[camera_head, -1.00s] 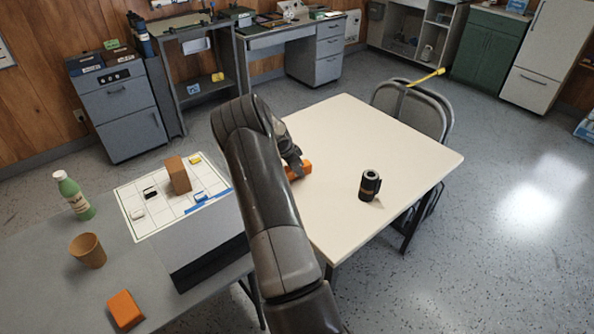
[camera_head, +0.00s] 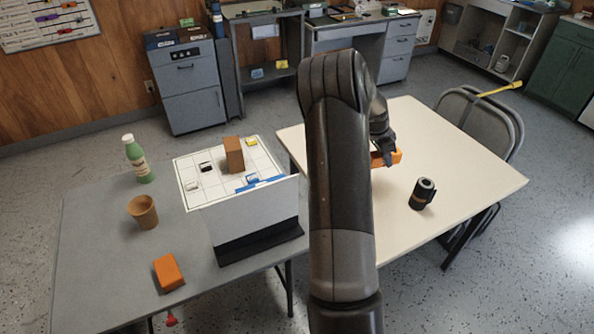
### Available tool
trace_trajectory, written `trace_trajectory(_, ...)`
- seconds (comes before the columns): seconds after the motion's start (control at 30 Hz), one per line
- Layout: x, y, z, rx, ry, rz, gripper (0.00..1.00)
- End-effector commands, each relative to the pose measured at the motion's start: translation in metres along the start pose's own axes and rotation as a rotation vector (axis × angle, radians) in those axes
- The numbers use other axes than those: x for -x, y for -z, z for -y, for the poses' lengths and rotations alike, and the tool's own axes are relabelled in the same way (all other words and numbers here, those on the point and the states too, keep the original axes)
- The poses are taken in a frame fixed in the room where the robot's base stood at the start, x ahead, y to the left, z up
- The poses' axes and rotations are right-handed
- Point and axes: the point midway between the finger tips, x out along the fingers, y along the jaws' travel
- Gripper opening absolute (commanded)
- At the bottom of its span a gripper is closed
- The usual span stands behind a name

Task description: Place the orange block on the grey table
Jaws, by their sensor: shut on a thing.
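My gripper (camera_head: 384,154) is shut on an orange block (camera_head: 394,157) over the cream table (camera_head: 460,165). My arm hides part of the gripper and block, and I cannot tell how far the block is above the tabletop. The grey table (camera_head: 95,250) stands at the left, apart from my gripper. A second orange block (camera_head: 168,272) lies near its front edge.
On the grey table are a green bottle (camera_head: 138,158), a brown cup (camera_head: 143,212) and a white gridded board (camera_head: 205,190) bearing a brown block (camera_head: 234,154) and small pieces. A black cylinder (camera_head: 422,193) stands on the cream table near my gripper. The grey table's left part is clear.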

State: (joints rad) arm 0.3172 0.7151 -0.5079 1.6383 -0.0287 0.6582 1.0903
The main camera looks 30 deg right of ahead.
Motion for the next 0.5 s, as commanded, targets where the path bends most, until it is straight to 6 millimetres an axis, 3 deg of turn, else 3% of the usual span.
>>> trace_trajectory(0.17,0.002,-0.002,0.001,0.002,0.001,0.0,0.1)
trace_trajectory(0.27,0.007,-0.015,0.007,0.008,0.004,0.002,0.1)
trace_trajectory(0.37,0.017,-0.041,0.018,0.021,0.009,0.006,0.1)
trace_trajectory(0.5,0.039,-0.093,0.037,0.043,0.019,0.01,0.1)
